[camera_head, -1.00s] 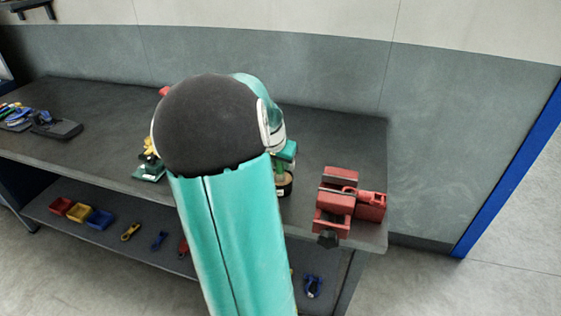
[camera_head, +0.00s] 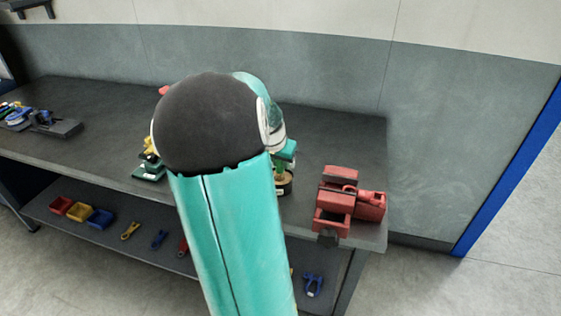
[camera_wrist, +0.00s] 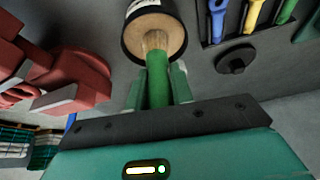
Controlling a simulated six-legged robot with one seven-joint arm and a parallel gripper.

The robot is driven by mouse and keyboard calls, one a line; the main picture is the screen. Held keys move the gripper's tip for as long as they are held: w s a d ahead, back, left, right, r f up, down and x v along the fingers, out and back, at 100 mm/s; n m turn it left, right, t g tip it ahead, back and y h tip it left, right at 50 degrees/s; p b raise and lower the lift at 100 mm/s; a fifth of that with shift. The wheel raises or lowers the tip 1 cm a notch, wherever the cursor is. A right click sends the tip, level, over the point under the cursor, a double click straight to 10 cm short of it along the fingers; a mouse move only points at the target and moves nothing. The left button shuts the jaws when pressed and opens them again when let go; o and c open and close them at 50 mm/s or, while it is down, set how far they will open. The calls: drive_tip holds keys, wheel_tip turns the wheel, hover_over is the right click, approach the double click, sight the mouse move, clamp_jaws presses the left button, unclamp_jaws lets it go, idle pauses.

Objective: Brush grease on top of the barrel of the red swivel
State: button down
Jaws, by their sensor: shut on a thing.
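My gripper (camera_wrist: 157,78) is shut on the upright green handle of a brush (camera_wrist: 158,88) in the wrist view. The handle's lower end meets the tan top of a dark, labelled pot (camera_wrist: 128,40), so the bristles are hidden. In the head view the pot (camera_head: 284,189) stands on the bench, left of the red vice, below my teal gripper (camera_head: 286,152). A small red thing (camera_head: 164,90) shows behind my dark arm joint; I cannot tell whether it is the red swivel. My arm hides much of the middle of the bench.
A red vice (camera_head: 345,200) stands at the bench's right end. A yellow part on a green base (camera_head: 149,171) stands left of my arm. A dark tray with tools (camera_head: 55,127) lies far left. Small bins (camera_head: 80,212) sit on the shelf below. The left-middle bench top is clear.

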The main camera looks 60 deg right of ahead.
drive_tip(key=shift+r, duration=3.5)
